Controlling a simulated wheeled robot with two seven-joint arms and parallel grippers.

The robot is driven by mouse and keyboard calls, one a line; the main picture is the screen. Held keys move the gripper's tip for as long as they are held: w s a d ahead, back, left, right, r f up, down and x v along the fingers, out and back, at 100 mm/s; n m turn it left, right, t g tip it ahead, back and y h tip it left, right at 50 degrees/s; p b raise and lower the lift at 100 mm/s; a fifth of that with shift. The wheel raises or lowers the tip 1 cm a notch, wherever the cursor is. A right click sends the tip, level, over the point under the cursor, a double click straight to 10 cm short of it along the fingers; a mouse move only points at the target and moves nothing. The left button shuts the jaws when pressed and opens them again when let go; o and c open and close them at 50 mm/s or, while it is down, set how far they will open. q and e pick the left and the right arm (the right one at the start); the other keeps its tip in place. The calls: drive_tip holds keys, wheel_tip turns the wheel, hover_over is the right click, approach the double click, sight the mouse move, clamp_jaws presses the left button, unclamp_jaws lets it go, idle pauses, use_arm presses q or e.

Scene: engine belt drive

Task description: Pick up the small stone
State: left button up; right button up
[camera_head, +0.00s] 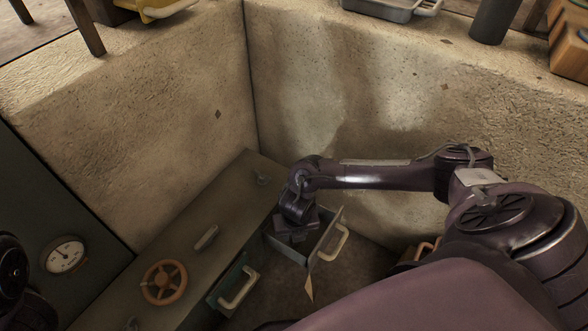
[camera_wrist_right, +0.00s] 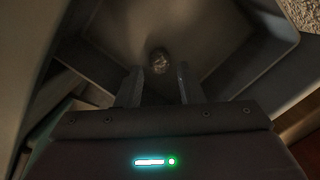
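The small stone (camera_wrist_right: 159,61) is a dark, rounded lump lying on the bare floor of an open drawer in the right wrist view. My right gripper (camera_wrist_right: 159,78) is open. Its two fingers point at the stone, which shows between and just beyond their tips; I cannot tell how far below it lies. In the head view my right gripper (camera_head: 296,232) reaches down into the open drawer (camera_head: 328,236), and the stone is hidden there. My left gripper is not in view; only a dark part of my left arm shows at the left edge.
A grey-green cabinet carries an orange handwheel (camera_head: 164,282), a lever (camera_head: 206,238) and a pale drawer handle (camera_head: 238,288). A round gauge (camera_head: 64,255) is on the left panel. Rough walls stand close behind the drawer. The drawer walls surround the gripper closely.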

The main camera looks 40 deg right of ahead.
wheel_tip(320, 180, down, 4)
drive_tip(key=shift+r+b, duration=0.1)
drive_tip(key=shift+b, duration=0.9)
drive_tip(key=shift+w, duration=0.1)
drive_tip(key=shift+r, duration=0.1)
drive_tip(key=shift+c, duration=0.4)
drive_tip(key=c, duration=0.6)
drive_tip(key=shift+c, duration=0.2)
